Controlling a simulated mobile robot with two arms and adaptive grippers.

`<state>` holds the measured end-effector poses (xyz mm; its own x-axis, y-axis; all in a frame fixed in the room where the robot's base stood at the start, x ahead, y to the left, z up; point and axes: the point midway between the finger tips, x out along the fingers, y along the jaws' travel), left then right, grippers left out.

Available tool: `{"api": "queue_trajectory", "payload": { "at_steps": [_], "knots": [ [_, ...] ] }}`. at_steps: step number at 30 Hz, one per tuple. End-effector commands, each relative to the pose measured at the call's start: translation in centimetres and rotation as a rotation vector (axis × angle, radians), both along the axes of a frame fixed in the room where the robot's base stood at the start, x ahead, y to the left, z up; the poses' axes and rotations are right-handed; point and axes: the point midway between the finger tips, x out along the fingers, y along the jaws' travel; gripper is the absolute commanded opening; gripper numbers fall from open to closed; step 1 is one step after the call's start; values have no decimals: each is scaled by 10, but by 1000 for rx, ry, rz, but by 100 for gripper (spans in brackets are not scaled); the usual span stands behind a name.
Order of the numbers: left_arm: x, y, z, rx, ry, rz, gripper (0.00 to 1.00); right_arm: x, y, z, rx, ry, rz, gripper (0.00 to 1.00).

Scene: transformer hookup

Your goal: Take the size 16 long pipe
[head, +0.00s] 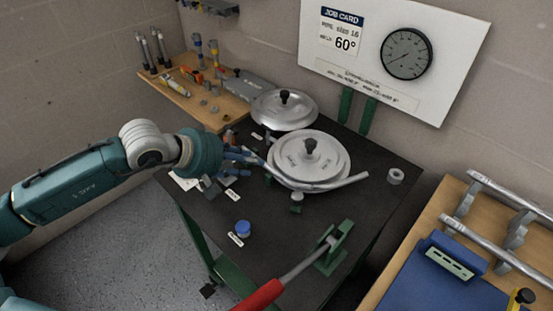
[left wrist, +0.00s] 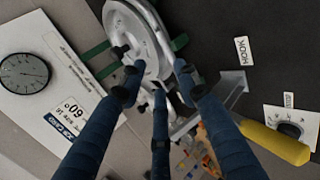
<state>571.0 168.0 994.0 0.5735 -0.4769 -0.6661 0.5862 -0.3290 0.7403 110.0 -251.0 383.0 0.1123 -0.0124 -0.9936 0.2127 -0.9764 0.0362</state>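Two long silver pipes lie on grey supports on the wooden table at the right: a back one (head: 512,193) and a front one (head: 500,247). I cannot read a size on either. My left gripper (head: 258,160) is at the left edge of the round silver bender wheel (head: 308,158), far from these pipes. In the left wrist view its blue fingers (left wrist: 158,88) are spread, with nothing clearly held. A silver bar (head: 340,183) runs along the wheel's near edge; I cannot tell whether it is a pipe. My right gripper is not in view.
The black bench (head: 290,225) carries a second silver disc (head: 284,108), a blue cap (head: 243,228) and a red-handled lever (head: 262,295). A blue mat (head: 420,285) lies on the right table. The job card (head: 341,30) shows size 16 and 60°.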

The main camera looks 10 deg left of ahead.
Motion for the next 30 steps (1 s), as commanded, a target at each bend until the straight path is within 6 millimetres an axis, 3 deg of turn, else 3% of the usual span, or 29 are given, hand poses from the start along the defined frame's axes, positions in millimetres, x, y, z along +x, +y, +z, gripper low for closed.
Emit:
{"api": "queue_trajectory", "payload": {
  "at_steps": [3,12,16,23,30],
  "knots": [
    [10,18,-6,92,-19,3,32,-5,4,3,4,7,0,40],
    [36,2,-36,98,-20,3,32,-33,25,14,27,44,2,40],
    [41,-2,-42,97,-20,3,32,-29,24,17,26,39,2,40],
    [63,-12,-60,94,-17,3,32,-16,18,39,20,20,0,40],
    [74,-19,-77,96,-20,3,32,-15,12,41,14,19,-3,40]
  ]
}}
